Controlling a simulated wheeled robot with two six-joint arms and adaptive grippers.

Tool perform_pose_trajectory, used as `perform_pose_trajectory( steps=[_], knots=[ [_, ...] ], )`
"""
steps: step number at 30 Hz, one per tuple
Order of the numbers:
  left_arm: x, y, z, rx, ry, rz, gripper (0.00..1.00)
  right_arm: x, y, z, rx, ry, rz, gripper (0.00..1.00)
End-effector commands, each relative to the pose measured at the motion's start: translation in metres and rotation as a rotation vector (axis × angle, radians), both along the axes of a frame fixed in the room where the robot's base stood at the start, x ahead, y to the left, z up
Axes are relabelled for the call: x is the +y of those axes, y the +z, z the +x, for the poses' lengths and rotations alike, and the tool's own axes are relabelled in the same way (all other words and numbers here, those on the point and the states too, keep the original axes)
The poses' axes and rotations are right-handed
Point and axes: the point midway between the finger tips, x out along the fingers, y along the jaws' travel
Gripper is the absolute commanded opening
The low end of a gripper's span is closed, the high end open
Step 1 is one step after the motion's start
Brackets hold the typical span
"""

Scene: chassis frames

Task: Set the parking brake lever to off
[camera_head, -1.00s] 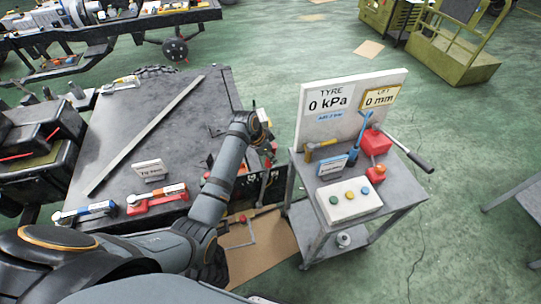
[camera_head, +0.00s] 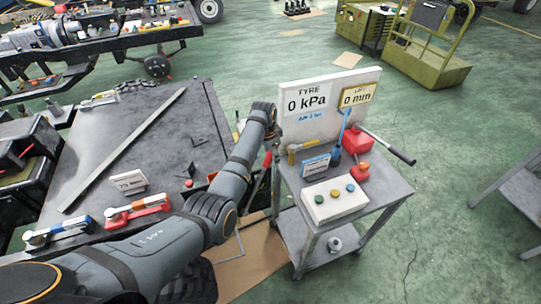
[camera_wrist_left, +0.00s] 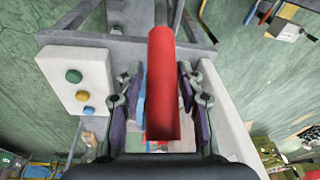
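A red bar-shaped grip (camera_wrist_left: 162,85), which looks like a lever handle, lies between the fingers of my left gripper in the left wrist view. My right gripper is not in view.
The grey cart (camera_head: 385,188) carries a white button box (camera_head: 333,199), a display board (camera_head: 328,88), a blue upright lever (camera_head: 345,125) and a red jack-like unit with a black handle (camera_head: 399,155). A dark chassis table (camera_head: 150,155) fills the left. Green floor is open right.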

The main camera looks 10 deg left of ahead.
Motion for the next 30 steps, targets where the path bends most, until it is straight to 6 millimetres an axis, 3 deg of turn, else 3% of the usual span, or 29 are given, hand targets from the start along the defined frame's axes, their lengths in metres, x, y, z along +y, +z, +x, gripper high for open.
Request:
perform_pose_trajectory(
  steps=[13, 24, 30],
  knots=[
    [0.002, 0.008, 0.0, -0.003, 0.001, 0.001, 0.5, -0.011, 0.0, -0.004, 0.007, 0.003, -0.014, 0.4],
    [0.008, 0.09, -0.015, -0.006, 0.001, 0.001, 0.5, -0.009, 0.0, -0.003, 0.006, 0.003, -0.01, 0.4],
    [0.01, 0.114, -0.02, -0.001, 0.0, 0.001, 0.5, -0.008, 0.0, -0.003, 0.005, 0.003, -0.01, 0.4]
  ],
)
